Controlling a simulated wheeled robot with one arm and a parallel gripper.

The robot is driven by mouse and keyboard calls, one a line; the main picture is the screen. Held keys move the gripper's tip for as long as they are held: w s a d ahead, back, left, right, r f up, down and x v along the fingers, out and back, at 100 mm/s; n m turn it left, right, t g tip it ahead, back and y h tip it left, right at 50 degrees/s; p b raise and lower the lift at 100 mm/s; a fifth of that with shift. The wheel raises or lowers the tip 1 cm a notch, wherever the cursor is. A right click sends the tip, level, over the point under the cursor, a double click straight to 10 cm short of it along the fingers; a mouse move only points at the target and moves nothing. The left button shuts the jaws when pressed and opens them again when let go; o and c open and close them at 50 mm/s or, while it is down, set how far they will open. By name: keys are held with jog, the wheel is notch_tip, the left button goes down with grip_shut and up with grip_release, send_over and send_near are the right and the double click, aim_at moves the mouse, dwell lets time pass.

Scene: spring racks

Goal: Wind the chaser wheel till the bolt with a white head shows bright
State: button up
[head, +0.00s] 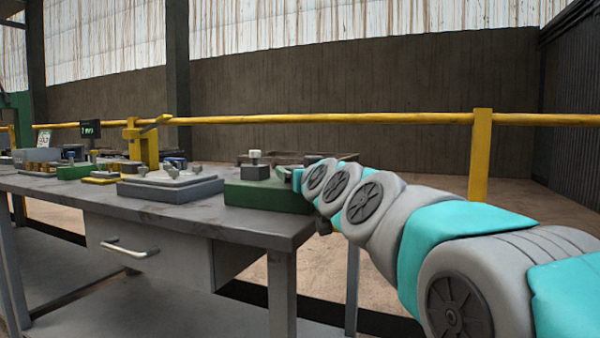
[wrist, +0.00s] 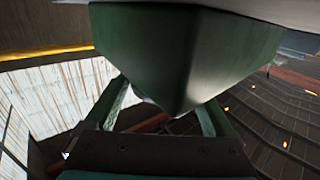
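A white-headed bolt (head: 255,154) stands upright on a dark grey block (head: 255,172) on a green base (head: 262,194), at the table's right end in the head view. The bolt head looks pale, and I cannot tell whether it is lit. My arm reaches in from the right, and its end is close against the base's right side. In the wrist view, a large green body (wrist: 185,55) fills the top middle. My gripper (wrist: 165,112) has its fingers apart on either side of that body's lower corner. The fingertips are hidden. I cannot make out the chaser wheel.
A stepped grey plate (head: 171,188) with small knobs sits left of the green base on the grey table (head: 145,210). More fixtures and a small dark display (head: 90,129) stand further left. A yellow rail (head: 330,118) runs behind.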

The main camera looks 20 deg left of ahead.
jog(key=shift+o, duration=0.6)
jog(key=shift+s, duration=0.1)
jog(key=shift+v, duration=3.85)
jog(key=shift+d, duration=0.1)
